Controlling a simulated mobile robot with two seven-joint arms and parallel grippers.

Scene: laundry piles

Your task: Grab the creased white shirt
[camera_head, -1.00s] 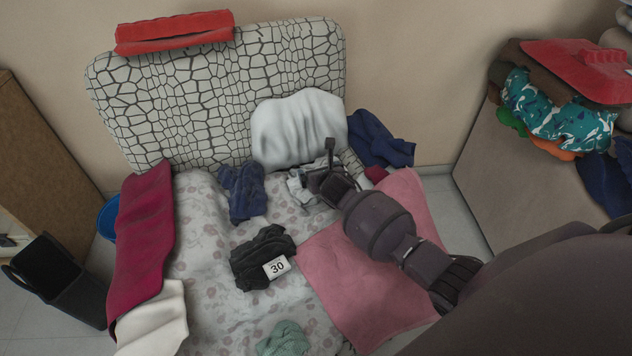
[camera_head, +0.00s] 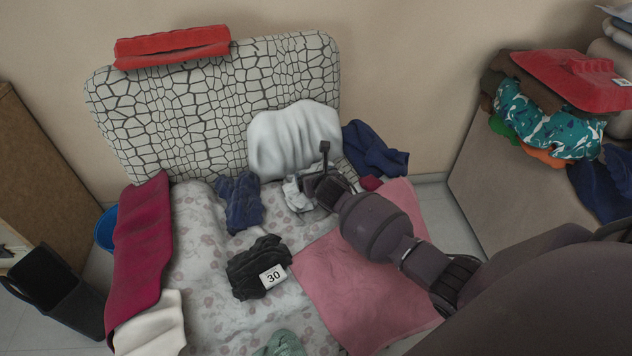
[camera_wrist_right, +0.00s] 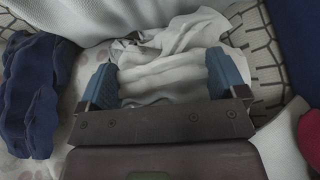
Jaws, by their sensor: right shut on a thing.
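The creased white shirt (camera_head: 297,193) lies crumpled on the bed, in front of the white pillow. In the right wrist view the white shirt (camera_wrist_right: 180,45) spreads beyond and between the blue fingertips. My right gripper (camera_head: 312,186) is at the shirt; in the wrist view the right gripper (camera_wrist_right: 160,82) has a bunched fold of it between its fingers and is shut on it. My arm and gripper hide part of the shirt in the head view. My left gripper is not in view.
A white pillow (camera_head: 292,138) stands behind the shirt. Navy cloth (camera_head: 240,202) lies to its left, and dark cloth with a tag (camera_head: 250,268) lies nearer. A pink towel (camera_head: 345,290) lies under my right arm. A dark red cloth (camera_head: 143,245) drapes the left edge.

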